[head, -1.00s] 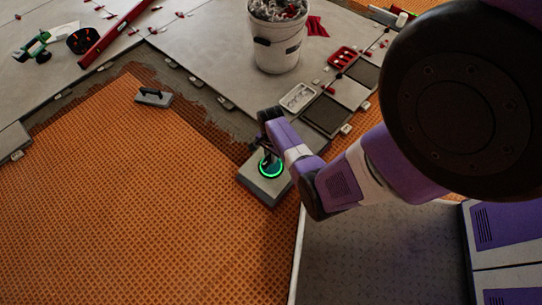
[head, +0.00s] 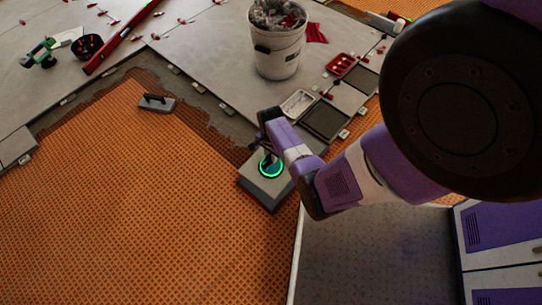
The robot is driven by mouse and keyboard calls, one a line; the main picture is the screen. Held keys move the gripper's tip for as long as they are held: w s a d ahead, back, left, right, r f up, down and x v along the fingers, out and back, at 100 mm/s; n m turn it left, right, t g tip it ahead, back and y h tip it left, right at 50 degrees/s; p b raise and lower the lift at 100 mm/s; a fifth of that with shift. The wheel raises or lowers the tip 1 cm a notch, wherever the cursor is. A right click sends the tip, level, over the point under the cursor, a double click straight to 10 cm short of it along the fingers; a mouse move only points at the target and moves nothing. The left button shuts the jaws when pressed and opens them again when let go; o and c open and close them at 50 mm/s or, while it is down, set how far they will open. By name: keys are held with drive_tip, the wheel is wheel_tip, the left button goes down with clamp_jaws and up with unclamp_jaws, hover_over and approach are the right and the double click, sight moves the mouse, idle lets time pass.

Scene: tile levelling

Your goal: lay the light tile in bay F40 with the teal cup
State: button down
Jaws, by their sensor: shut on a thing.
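My gripper (head: 268,148) is shut on the suction cup (head: 271,166), which shows a glowing teal-green ring. The cup sits on the upper face of a light grey square tile (head: 262,189). The tile is at the end of my arm, over the edge of the orange mat and close to the grey mortar strip. Its dark side edge shows, but I cannot tell how high it is above the floor. No bay label is readable, so I cannot tell which bay is F40.
A grey float (head: 157,103) lies on the orange mat (head: 120,200). Mortar (head: 205,118) borders laid tiles with clips.

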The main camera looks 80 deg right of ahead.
drive_tip(key=shift+d, duration=0.1)
drive_tip(key=s+d+b, duration=0.7)
drive_tip(key=d, duration=0.5)
drive_tip(key=s+d+b, duration=0.7)
drive_tip(key=s+d, duration=0.1)
drive_tip(key=d, duration=0.4)
drive_tip(key=shift+d+r+b, duration=0.15)
drive_tip(key=shift+d+b, duration=0.25)
idle(0.4)
